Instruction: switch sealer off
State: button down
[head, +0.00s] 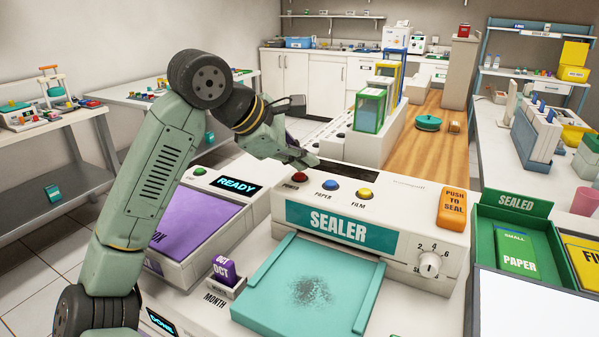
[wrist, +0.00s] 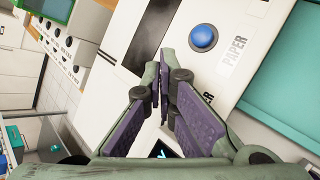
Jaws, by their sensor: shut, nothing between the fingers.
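The sealer (head: 340,226) is a white machine with a teal SEALER label, standing in the middle of the head view. Along its top are a red button (head: 300,177) labelled POWER, a blue PAPER button (head: 333,186) and a yellow FILM button (head: 365,194). My gripper (head: 314,161) is shut and empty, its tips just above and behind the red button; I cannot tell whether they touch it. In the wrist view the closed fingers (wrist: 163,98) hide the red button. The blue button shows there (wrist: 204,37) to the upper right of the fingers.
A dial (head: 429,264) and an orange PUSH TO SEAL bar (head: 452,208) are on the sealer's right. A teal tray (head: 290,316) lies in front. A machine with a READY display (head: 235,186) stands left. The green SEALED bin (head: 516,202) stands right.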

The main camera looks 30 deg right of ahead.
aim_at(302, 177)
notch_tip(302, 177, up, 6)
jog(key=p, duration=0.4)
dwell(0.3)
dwell(0.3)
